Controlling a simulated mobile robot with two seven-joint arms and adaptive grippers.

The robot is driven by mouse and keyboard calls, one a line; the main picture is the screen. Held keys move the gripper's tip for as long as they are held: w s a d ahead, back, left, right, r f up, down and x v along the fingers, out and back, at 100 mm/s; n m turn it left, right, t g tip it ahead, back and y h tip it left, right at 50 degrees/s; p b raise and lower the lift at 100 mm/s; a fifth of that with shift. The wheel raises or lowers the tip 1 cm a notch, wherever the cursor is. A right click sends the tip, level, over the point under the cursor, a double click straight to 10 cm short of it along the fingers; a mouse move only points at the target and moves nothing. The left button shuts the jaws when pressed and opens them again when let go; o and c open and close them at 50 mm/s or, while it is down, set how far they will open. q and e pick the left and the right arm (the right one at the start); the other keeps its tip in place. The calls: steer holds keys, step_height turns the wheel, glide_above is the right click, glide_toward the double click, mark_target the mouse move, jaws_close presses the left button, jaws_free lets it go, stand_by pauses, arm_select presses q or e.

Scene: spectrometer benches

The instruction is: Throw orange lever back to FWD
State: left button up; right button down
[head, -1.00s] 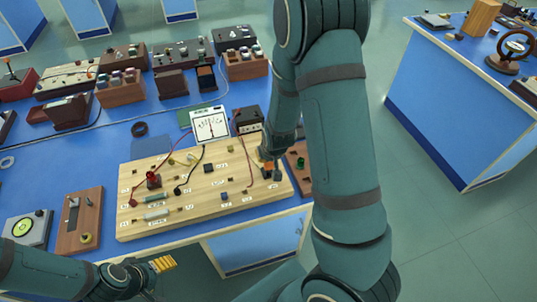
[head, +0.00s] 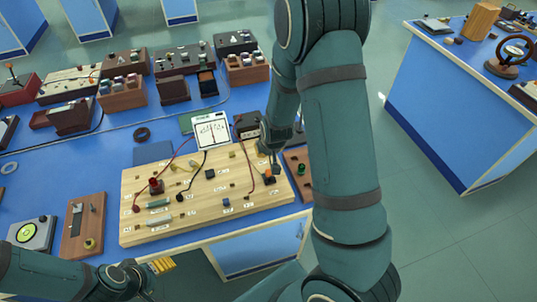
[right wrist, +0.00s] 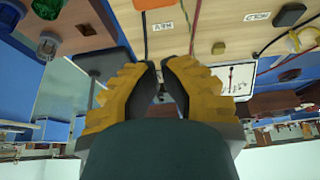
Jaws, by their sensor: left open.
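The orange lever (head: 267,172) stands on a black base at the right end of the light wooden circuit board (head: 150,233). In the right wrist view its orange part (right wrist: 150,4) shows at the top edge, near a REV label. My right gripper (head: 276,168) is just beside the lever, at its right in the head view; I cannot tell if they touch. My left gripper (head: 163,265) is open and empty, in front of the board's near edge.
A white dial meter (head: 211,131) stands behind the board, with red and black wires. A brown block with a green knob (head: 302,169) sits right of the board. Several instrument boxes line the back of the blue bench (head: 60,170). Another bench (head: 440,110) stands at the right.

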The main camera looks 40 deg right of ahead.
arm_select(q)
steer(key=r+p, duration=0.1)
steer(key=r, duration=0.1)
steer(key=r+p, duration=0.1)
steer(key=p, duration=0.1)
steer(key=shift+w+r, duration=0.2)
steer(key=shift+r, duration=0.15)
arm_select(e)
steer(key=v, duration=0.9)
steer(key=shift+s, duration=0.55)
steer(key=shift+a, duration=0.15)
